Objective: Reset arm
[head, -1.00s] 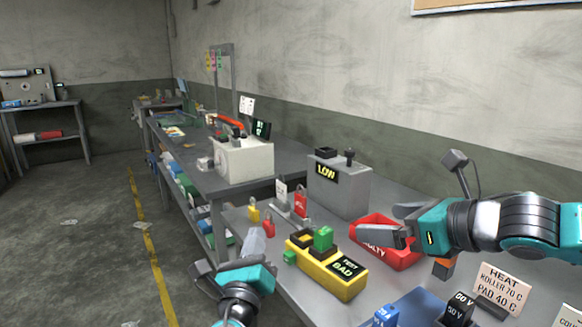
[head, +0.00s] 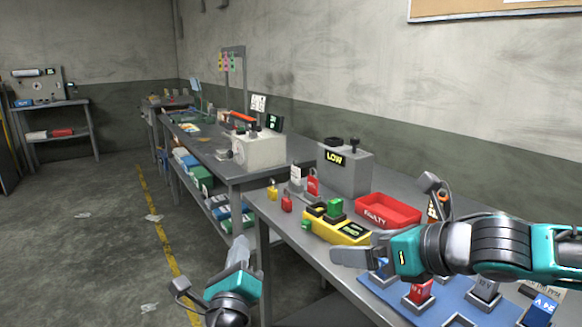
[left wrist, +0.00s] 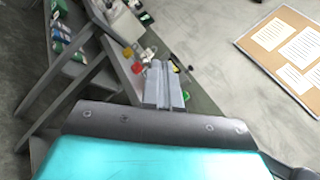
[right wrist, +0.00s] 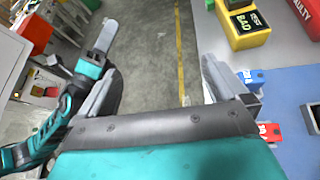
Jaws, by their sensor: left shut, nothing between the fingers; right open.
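My left gripper (head: 238,252) is shut and empty. It points up in front of the bench's left edge, over the floor, and touches nothing. Its closed fingers (left wrist: 163,85) show in the left wrist view. My right gripper (head: 352,254) reaches in from the right above the bench, near the yellow fuse tester (head: 337,227). In the right wrist view its two fingers (right wrist: 160,85) stand wide apart with only floor and the bench edge between them. My left arm shows at the left of that view.
A red FAULTY bin (head: 388,210), a grey LOW box (head: 345,170), padlocks (head: 286,203) and a blue mat (head: 455,305) with several blocks are on the near bench (head: 300,232). A white machine (head: 259,149) stands on the farther bench. The floor (head: 100,240) at left is open.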

